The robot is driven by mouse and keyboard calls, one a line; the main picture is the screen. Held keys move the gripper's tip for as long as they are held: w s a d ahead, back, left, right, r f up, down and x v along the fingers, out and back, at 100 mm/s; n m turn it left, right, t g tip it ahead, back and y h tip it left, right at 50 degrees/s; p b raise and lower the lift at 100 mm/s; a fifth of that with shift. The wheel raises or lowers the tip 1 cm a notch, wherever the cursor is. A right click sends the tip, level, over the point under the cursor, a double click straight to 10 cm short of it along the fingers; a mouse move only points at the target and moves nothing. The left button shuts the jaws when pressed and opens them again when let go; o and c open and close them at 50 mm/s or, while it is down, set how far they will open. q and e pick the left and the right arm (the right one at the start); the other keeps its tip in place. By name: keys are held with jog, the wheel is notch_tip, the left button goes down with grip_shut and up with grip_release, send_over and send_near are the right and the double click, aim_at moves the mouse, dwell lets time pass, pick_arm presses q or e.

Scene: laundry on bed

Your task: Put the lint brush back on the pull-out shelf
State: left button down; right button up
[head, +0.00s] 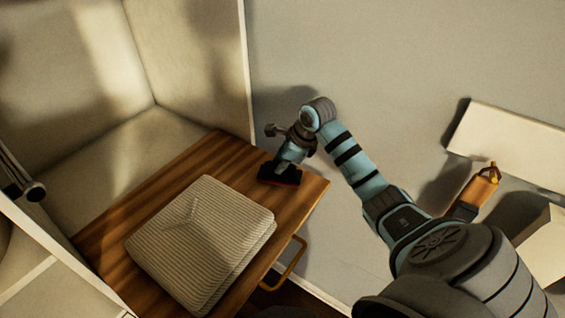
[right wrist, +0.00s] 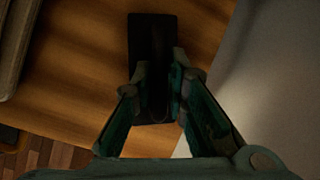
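The lint brush (head: 279,176) is dark with a reddish lower edge. It is at the far right corner of the wooden pull-out shelf (head: 165,185), on or just above the board; I cannot tell which. In the right wrist view the brush (right wrist: 152,35) is a long dark block over the wood. My right gripper (head: 287,163) points down at it, and its fingertips (right wrist: 160,75) are close together on either side of the brush's narrow part, shut on it. The part between the fingers is hard to make out in shadow.
A folded striped cloth (head: 200,240) fills much of the shelf's near part. A brass handle (head: 291,263) sticks out from the shelf's front. A pale cabinet wall (head: 195,60) rises behind. An orange object (head: 477,192) stands at right, near a white ledge (head: 515,145).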

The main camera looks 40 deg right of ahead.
jog(key=shift+o, duration=1.1)
jog(key=shift+r, duration=0.1)
jog(key=shift+r, duration=0.3)
jog(key=v, duration=1.1)
jog(key=shift+s+r+b, duration=0.2)
jog(key=shift+r+b, duration=0.1)
jog(key=shift+b, duration=0.1)
jog(key=shift+d, duration=0.1)
